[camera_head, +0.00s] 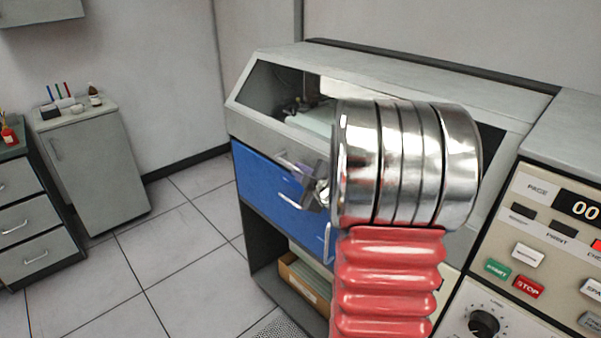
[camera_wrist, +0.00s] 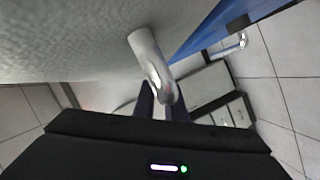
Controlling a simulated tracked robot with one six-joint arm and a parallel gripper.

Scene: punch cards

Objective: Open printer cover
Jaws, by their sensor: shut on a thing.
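The printer (camera_head: 345,65) stands in the middle of the head view, with a grey top and a sloped see-through window. Its grey front band (camera_head: 262,133) lies above a blue panel (camera_head: 262,180). The cover looks down, though my arm hides much of it.
A control panel (camera_head: 530,215) with buttons and a knob stands close at the right. Blue panel handles (camera_head: 290,201) jut out below the gripper. A box of paper (camera_head: 303,280) sits on the shelf below. Grey cabinets (camera_head: 95,165) stand left; the floor between is clear.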

